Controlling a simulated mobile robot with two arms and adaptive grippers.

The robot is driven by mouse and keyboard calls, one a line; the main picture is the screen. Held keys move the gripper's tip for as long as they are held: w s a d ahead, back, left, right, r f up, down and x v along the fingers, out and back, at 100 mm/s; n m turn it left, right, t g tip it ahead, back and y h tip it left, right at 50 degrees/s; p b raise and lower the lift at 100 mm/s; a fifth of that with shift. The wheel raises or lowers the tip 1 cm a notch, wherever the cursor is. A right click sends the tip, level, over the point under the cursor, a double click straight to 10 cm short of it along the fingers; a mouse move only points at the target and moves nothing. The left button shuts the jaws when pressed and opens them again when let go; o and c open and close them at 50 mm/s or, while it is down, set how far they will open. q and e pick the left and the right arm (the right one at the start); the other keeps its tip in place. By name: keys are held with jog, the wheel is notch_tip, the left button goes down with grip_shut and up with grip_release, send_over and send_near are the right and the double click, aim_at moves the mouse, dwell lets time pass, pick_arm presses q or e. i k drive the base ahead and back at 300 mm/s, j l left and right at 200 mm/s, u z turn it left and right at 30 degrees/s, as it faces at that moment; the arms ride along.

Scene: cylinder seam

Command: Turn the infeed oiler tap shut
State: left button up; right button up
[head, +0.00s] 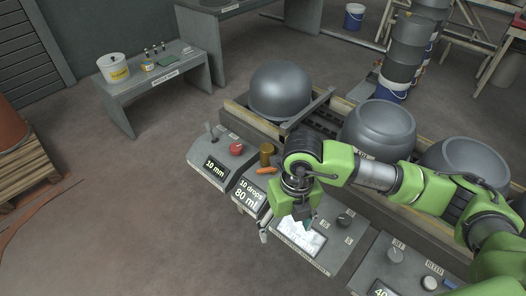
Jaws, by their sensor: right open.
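The infeed oiler appears to be the brass-coloured cylinder (266,154) on the sloped console, with an orange tap handle (266,171) beside it. The handle lies roughly sideways in the picture. Below them a black display (248,194) reads "10 drops 80 ml". My right gripper (286,228) hangs over the console, below and to the right of the handle and apart from it. It is open, and its fingers are partly hidden by the green wrist. No object shows between its fingers. My left gripper is out of view.
A red button (236,149) and a lever (211,131) sit left of the oiler. Large grey vessels (283,90) stand behind on a wooden-edged conveyor. The floor at left front is clear.

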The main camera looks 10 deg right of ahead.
aim_at(273, 170)
jog(key=i, duration=1)
